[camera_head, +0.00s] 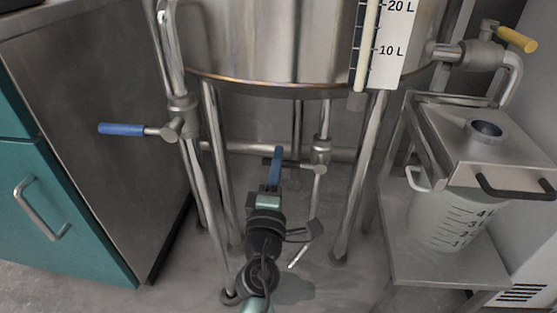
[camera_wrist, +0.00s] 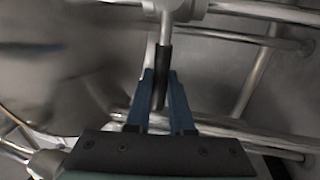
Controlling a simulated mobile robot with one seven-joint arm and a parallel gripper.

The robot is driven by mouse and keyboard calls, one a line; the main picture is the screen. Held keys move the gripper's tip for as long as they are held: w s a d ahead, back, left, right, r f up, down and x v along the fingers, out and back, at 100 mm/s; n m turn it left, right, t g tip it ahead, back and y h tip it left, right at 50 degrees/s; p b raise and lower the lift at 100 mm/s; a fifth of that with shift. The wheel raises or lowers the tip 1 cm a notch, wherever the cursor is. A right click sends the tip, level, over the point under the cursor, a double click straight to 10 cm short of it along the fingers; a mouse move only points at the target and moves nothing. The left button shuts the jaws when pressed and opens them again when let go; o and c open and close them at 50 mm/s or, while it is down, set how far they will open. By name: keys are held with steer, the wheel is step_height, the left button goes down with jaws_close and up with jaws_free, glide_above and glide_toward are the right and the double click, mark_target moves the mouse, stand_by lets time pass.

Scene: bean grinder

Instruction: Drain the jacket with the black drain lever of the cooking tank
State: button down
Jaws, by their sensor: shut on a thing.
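The steel cooking tank (camera_head: 265,45) stands on legs at the top middle of the head view. Below it, a small drain valve (camera_head: 321,150) sits on a pipe, with a thin outlet pointing down. In the wrist view the black drain lever (camera_wrist: 163,65) runs down from the valve body between my blue fingers. My gripper (camera_head: 278,155), also in the wrist view (camera_wrist: 161,90), is shut on the lever's free end. In the head view the fingers hide most of the lever.
A blue-handled valve (camera_head: 122,129) is at left and a yellow-handled valve (camera_head: 515,39) at upper right. A teal cabinet (camera_head: 65,220) stands left. Tank legs (camera_head: 360,180) flank my arm.

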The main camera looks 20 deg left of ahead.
steer(key=shift+a+f+n, duration=0.1)
steer(key=shift+f+n, duration=0.1)
steer(key=shift+n, duration=0.1)
steer(key=c, duration=0.8)
jaws_free()
steer(key=shift+s, duration=0.1)
steer(key=v, duration=1.3)
steer(key=shift+b, duration=0.3)
